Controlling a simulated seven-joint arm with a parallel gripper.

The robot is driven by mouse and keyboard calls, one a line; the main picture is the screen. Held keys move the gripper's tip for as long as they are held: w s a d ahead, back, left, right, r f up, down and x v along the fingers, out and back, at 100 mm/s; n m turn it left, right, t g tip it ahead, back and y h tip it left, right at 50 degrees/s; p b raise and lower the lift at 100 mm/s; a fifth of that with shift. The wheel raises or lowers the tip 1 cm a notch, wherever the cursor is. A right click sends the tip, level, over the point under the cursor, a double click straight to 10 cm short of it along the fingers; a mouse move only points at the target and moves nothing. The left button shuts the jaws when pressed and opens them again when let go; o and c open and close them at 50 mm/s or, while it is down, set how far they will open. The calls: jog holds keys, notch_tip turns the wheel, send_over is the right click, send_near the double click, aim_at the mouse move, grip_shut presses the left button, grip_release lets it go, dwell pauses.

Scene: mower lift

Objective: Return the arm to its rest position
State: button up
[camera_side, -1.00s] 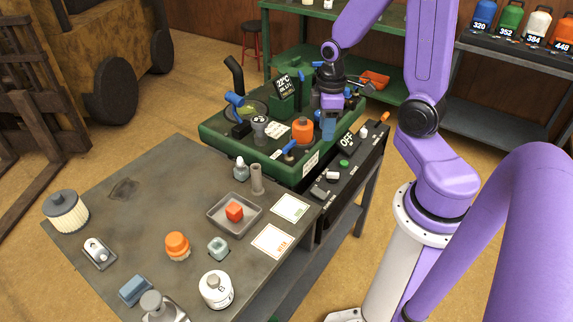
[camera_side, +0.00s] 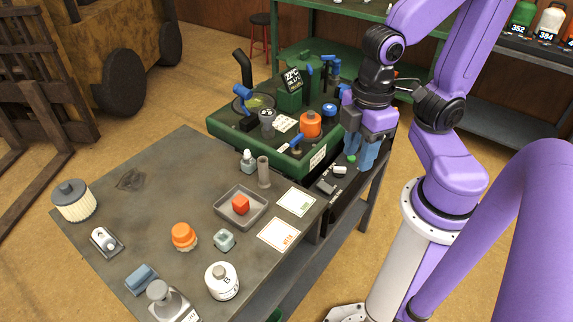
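My gripper (camera_side: 361,157) points down on a dark wrist and purple arm. Its two blue fingers are apart, with nothing seen between them. It hangs over the dark control panel (camera_side: 326,199) at the right side of the green machine bed (camera_side: 225,132). The fingers hide part of the panel, and a green button (camera_side: 351,159) shows beside them. Whether the fingertips touch the panel cannot be told.
Shelves stand behind.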

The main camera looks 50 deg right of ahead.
jog(key=shift+s+a+r, duration=0.1)
jog(key=shift+s+r, duration=0.1)
jog(key=shift+s, duration=0.35)
